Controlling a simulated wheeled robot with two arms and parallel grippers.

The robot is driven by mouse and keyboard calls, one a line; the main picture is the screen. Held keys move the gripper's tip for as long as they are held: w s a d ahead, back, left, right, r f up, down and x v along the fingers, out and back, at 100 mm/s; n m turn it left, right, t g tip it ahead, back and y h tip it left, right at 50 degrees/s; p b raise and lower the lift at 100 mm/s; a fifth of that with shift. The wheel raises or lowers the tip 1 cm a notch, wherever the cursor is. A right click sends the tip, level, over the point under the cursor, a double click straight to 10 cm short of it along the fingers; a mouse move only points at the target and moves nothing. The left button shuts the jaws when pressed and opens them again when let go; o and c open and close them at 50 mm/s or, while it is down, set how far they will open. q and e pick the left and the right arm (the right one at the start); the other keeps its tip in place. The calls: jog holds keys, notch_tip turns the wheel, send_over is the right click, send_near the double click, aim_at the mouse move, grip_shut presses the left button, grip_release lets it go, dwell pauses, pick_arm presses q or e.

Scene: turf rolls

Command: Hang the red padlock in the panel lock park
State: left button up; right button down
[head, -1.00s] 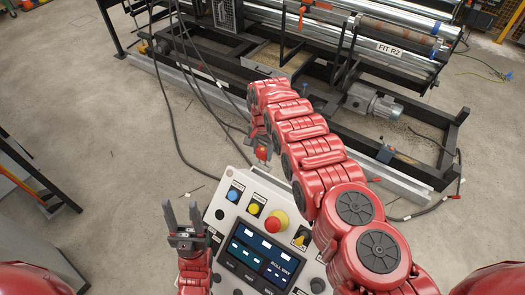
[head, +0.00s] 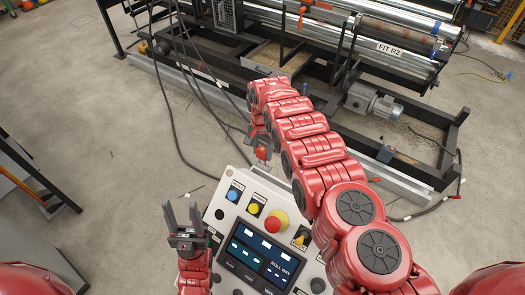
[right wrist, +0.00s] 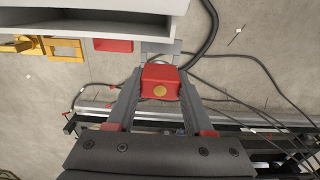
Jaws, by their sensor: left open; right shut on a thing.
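In the head view my right gripper (head: 262,148) is above the far edge of the control panel (head: 227,208), with the padlock (head: 262,154) small and partly hidden. My left gripper (head: 184,222) is open and empty at the panel's left side.
The panel carries a red emergency button (head: 276,222), coloured buttons and a screen (head: 260,254). Yellow brackets (right wrist: 62,47) and a red piece (right wrist: 113,45) show beside the panel in the wrist view. A roller machine (head: 390,50) stands behind, with cables (head: 175,125) on the floor.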

dwell(0.3)
jog(key=shift+f+b, duration=2.1)
jog(key=shift+f, duration=0.5)
jog(key=shift+c, duration=1)
grip_release()
jog(key=shift+r, duration=0.15)
notch_tip(320, 180, up, 9)
jog(key=b, duration=0.3)
jog(key=shift+w, duration=0.1)
notch_tip(320, 180, up, 8)
jog(key=p, duration=0.8)
send_over(263, 164)
jog(key=shift+w+a+r, duration=0.1)
jog(key=shift+w, duration=0.15)
